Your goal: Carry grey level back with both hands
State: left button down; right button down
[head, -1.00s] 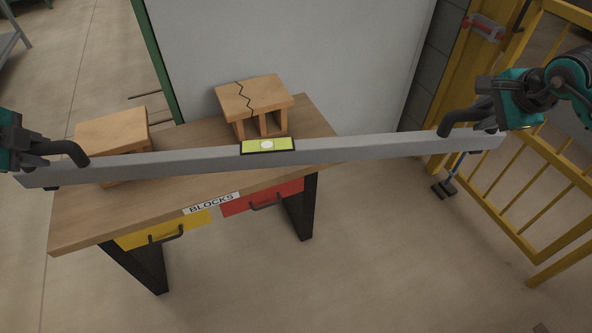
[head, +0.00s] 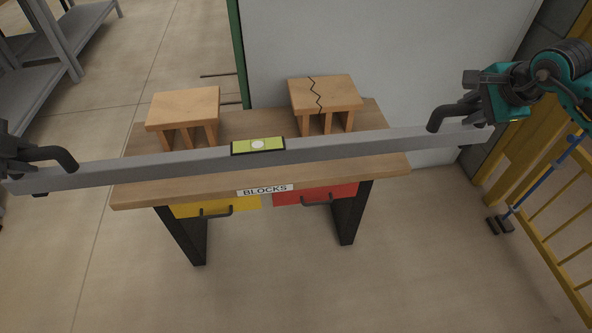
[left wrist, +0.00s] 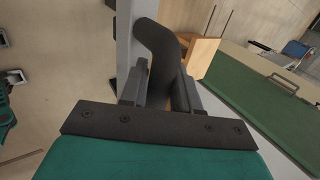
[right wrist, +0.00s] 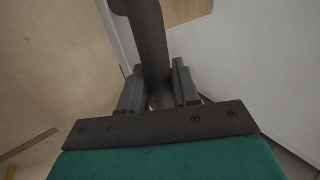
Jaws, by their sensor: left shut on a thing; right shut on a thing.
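The grey level (head: 340,145) is a long bar with a yellow-green vial block (head: 258,146) at its middle and a black handle at each end. It spans the head view in front of the table, its right end slightly higher in the picture. My left gripper (head: 40,158) is shut on the left handle; the left wrist view shows the dark handle (left wrist: 158,50) between the jaws (left wrist: 160,88). My right gripper (head: 468,104) is shut on the right handle; the right wrist view shows that handle (right wrist: 150,40) between the jaws (right wrist: 158,88).
A wooden table (head: 150,195) marked BLOCKS stands behind and below the level. It bears a whole hollow brick (head: 185,105) and a cracked one (head: 325,93). A yellow railing (head: 545,215) stands at right, a grey shelf (head: 85,40) at back left. Floor in front is clear.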

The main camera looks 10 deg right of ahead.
pick_arm(q)
jog(key=shift+a+r, duration=0.1)
jog(key=shift+r, duration=0.05)
pick_arm(e)
jog(key=shift+w+r, duration=0.15)
jog(key=shift+r, duration=0.05)
